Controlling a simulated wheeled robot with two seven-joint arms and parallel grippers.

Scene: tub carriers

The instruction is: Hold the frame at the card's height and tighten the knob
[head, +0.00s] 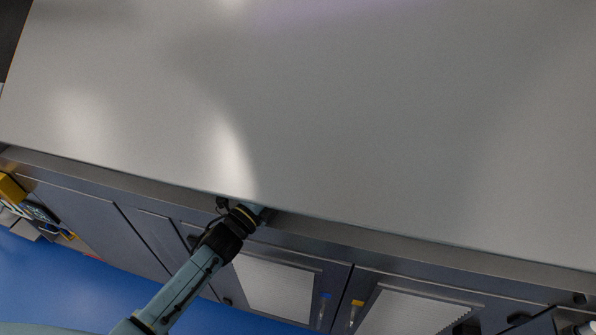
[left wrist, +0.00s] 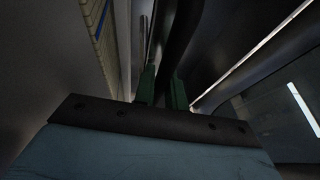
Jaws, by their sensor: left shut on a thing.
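My left arm comes up from the bottom in the head view and goes behind the edge of a large grey panel (head: 350,110), which hides the gripper there. In the left wrist view my left gripper (left wrist: 162,88) shows two green fingers, shut on a dark curved bar (left wrist: 182,40) that runs upward between them. I cannot tell which part of the frame this bar is. A yellow strip with tick marks and a blue patch (left wrist: 99,35) stands at the upper left, apart from the fingers. I cannot make out the knob or the card. My right gripper is not in view.
The grey panel fills most of the head view. Below its edge are grey cabinet fronts with white ribbed panels (head: 273,288) and a blue floor (head: 60,285). A yellow block (head: 11,187) is at the far left. A metal rod (left wrist: 142,55) stands near the fingers.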

